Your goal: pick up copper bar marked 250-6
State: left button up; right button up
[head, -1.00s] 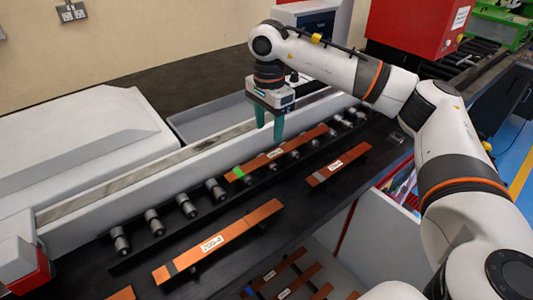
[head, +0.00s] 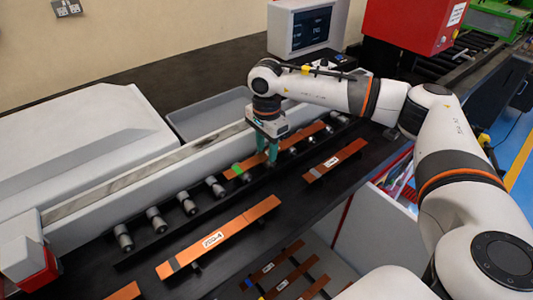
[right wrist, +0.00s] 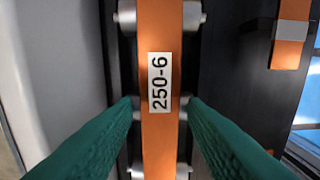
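The copper bar marked 250-6 (head: 308,133) lies along the roller track, with a green band near its left end. In the right wrist view its white label (right wrist: 159,82) reads 250-6, and the bar (right wrist: 160,25) runs up the middle over the rollers. My right gripper (head: 267,158) is down at the bar near its middle and hides the label in the head view. Its green fingertips (right wrist: 160,104) are on either side of the bar, open, with narrow gaps to its edges. My left gripper is out of view.
A copper bar with a grey band (head: 220,237) and a shorter one (head: 335,160) lie on the dark bench in front of the rollers. More bars (head: 272,268) lie on a lower shelf. A machine rail (head: 150,173) runs close behind the rollers.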

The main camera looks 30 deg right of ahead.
grip_shut()
